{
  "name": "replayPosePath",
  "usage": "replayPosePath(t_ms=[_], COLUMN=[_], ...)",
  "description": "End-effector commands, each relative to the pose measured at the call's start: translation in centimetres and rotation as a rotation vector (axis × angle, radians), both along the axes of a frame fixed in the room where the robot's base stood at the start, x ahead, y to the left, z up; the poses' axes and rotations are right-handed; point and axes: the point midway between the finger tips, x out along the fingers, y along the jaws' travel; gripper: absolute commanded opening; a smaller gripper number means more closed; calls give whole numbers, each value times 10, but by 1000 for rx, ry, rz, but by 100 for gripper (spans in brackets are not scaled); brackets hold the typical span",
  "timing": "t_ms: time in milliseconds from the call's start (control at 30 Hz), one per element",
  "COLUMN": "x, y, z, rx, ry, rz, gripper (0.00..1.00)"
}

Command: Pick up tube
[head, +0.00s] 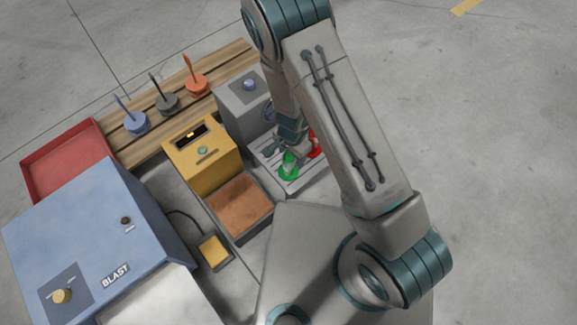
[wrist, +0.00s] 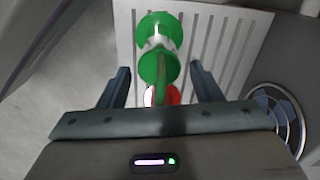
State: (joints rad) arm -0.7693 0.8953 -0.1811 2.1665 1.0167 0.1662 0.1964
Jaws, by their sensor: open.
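A green-ended piece with a pale middle (wrist: 158,32), which may be the tube, is on a light slatted rack (wrist: 225,50). It also shows as green in the head view (head: 289,168). A red piece (head: 315,145) is close beside it; in the wrist view it is mostly hidden behind the green end. My gripper (wrist: 160,75) is open, with one finger on each side of the green piece's near end. I cannot tell whether the fingers touch it. In the head view my gripper (head: 285,148) is low over the rack, partly hidden by my arm.
A grey box (head: 238,100) with a blue knob stands behind the rack. A yellow box (head: 195,165) and an orange-brown bin (head: 240,205) are to the left. A blue BLAST cabinet (head: 80,230), a red tray (head: 65,155) and a wooden bench (head: 215,75) lie further left.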

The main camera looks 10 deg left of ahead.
Motion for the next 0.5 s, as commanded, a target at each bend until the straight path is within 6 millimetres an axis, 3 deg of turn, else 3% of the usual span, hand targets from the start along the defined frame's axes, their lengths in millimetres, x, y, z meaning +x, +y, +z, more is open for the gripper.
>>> replayPosePath(t_ms=[133, 333, 500], x=[0, 0, 0], y=[0, 0, 0], z=[1, 1, 1], rx=[0, 0, 0], ry=[0, 0, 0], rz=[0, 0, 1], gripper=[59, 3, 0])
